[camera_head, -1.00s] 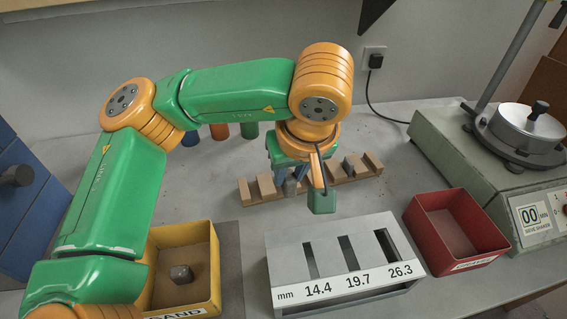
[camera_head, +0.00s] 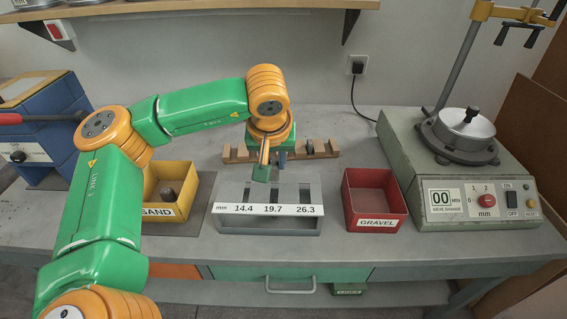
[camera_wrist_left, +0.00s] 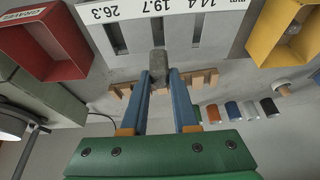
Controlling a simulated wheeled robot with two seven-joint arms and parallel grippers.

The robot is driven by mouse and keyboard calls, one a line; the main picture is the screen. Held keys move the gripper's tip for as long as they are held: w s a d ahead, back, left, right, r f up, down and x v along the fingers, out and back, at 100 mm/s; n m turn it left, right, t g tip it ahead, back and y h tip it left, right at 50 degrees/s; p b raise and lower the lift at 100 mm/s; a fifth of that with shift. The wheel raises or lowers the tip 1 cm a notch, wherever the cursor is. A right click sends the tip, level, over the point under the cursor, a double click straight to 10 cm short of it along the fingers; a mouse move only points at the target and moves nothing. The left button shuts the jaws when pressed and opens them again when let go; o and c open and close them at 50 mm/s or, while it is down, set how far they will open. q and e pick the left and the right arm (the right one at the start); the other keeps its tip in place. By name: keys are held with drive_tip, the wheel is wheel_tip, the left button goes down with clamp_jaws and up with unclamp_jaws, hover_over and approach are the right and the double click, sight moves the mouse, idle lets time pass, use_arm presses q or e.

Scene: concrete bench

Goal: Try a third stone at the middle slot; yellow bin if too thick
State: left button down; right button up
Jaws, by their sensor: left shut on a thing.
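My left gripper (camera_head: 282,158) is over the wooden rack (camera_head: 240,154), just behind the gauge. In the left wrist view its blue fingers (camera_wrist_left: 161,78) are shut on a grey stone (camera_wrist_left: 159,66); the head view largely hides this stone behind the arm. The grey gauge (camera_head: 268,224) has three slots marked 14.4, 19.7 and 26.3 mm; the middle slot also shows in the left wrist view (camera_wrist_left: 155,34). The yellow bin (camera_head: 191,207), labelled SAND, stands left of the gauge with a dark stone (camera_head: 168,193) inside. My right gripper is out of view.
A red bin (camera_head: 376,211), labelled GRAVEL, stands right of the gauge. Another stone (camera_head: 309,147) sits in the rack's right part. The sieve shaker (camera_head: 455,190) fills the right end of the bench. Several coloured cylinders (camera_wrist_left: 232,110) show in the left wrist view.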

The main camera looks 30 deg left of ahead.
sight(274, 180)
use_arm(q)
drive_tip(key=shift+w+a+f, duration=0.15)
drive_tip(key=shift+a+f, duration=0.25)
drive_tip(key=shift+f, duration=0.15)
drive_tip(key=shift+a+f+b, duration=0.15)
drive_tip(key=shift+f+b, duration=0.2)
drive_tip(key=shift+b, duration=0.15)
drive_tip(key=shift+d+f+b, duration=0.5)
drive_tip(key=shift+f+b, duration=0.35)
drive_tip(key=shift+b, duration=0.05)
drive_tip(key=shift+f, duration=0.35)
drive_tip(key=shift+a+f+b, duration=0.2)
drive_tip(key=shift+f+b, duration=0.05)
drive_tip(key=shift+b, duration=0.15)
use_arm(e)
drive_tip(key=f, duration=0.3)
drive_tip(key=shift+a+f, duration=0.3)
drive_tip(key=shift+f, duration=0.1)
use_arm(q)
drive_tip(key=shift+d, duration=0.15)
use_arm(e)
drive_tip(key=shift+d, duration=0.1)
use_arm(q)
drive_tip(key=shift+f+b, duration=0.6)
drive_tip(key=shift+f, duration=0.05)
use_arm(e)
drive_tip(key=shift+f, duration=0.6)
